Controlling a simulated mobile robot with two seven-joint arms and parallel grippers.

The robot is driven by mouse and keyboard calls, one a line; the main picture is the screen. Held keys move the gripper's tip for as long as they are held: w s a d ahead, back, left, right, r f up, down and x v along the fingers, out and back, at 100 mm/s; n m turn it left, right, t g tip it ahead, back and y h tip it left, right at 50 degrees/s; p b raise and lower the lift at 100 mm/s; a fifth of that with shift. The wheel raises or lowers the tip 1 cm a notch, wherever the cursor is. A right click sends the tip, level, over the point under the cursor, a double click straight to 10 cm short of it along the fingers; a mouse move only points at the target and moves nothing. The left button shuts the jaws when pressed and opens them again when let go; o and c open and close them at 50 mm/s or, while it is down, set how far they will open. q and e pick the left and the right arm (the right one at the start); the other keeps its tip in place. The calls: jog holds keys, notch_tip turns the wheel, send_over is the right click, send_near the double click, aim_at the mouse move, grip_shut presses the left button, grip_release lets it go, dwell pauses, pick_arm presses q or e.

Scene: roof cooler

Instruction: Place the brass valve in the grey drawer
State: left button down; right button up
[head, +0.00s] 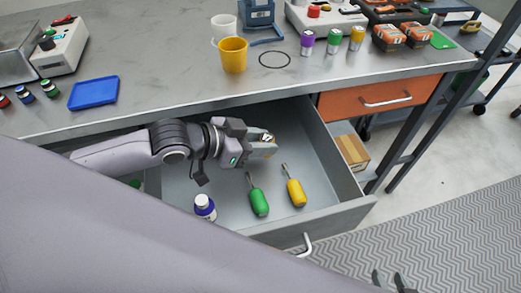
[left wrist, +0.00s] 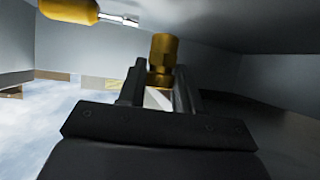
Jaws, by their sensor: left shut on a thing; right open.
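The brass valve (left wrist: 163,50) stands out between my left gripper's fingers in the left wrist view. In the head view only a little of the valve (head: 269,139) shows at the fingertips. My left gripper (head: 264,148) is shut on it. The grey drawer (head: 340,211) is pulled open below the worktop, and my left gripper reaches into it, over its back part. I cannot tell whether the valve touches the drawer floor. My right gripper (head: 390,282) shows only as two dark, parted fingertips at the lower right edge, over the floor, open and empty.
In the drawer lie a green screwdriver (head: 259,200) and a yellow screwdriver (head: 296,192), with a white-and-purple bottle (head: 205,207) at the front left. An orange drawer (head: 380,96) is closed at the right. A yellow cup (head: 233,55) and blue tray (head: 94,92) are on the worktop.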

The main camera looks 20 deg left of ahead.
pick_arm(q)
jog(key=shift+f, duration=1.45)
jog(key=shift+f, duration=0.1)
jog(key=c, duration=0.8)
grip_release()
jog(key=shift+p+v, duration=0.4)
jog(key=shift+v, duration=3.45)
